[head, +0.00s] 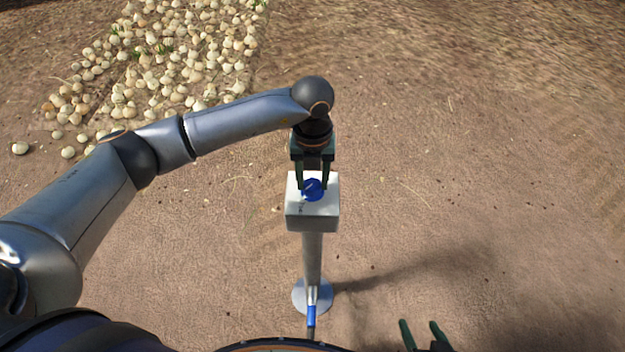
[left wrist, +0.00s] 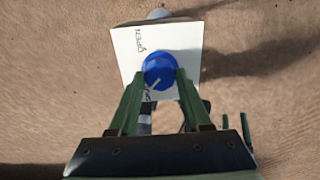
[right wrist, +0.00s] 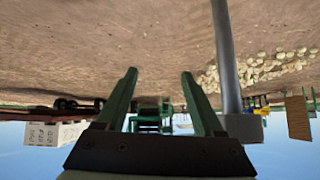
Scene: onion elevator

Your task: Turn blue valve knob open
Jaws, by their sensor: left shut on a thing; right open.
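The blue valve knob (head: 313,190) sits on top of a white box (head: 312,213) on a grey post. My left gripper (head: 314,184) reaches down from above, its two green fingers shut on the knob's sides. In the left wrist view the knob (left wrist: 160,68) shows between the fingertips, with a pale pointer line toward the lower left. The word OPEN stands on the box's left side there; a second label near the knob is partly hidden. My right gripper (head: 422,327) is open and empty, low at the front, right of the post.
The post (head: 312,260) stands on a round base (head: 300,296) on bare soil. Many pale onions (head: 170,65) lie at the back left. The ground to the right is clear. In the right wrist view, upside down, a white labelled crate (right wrist: 57,133) and other objects stand far off.

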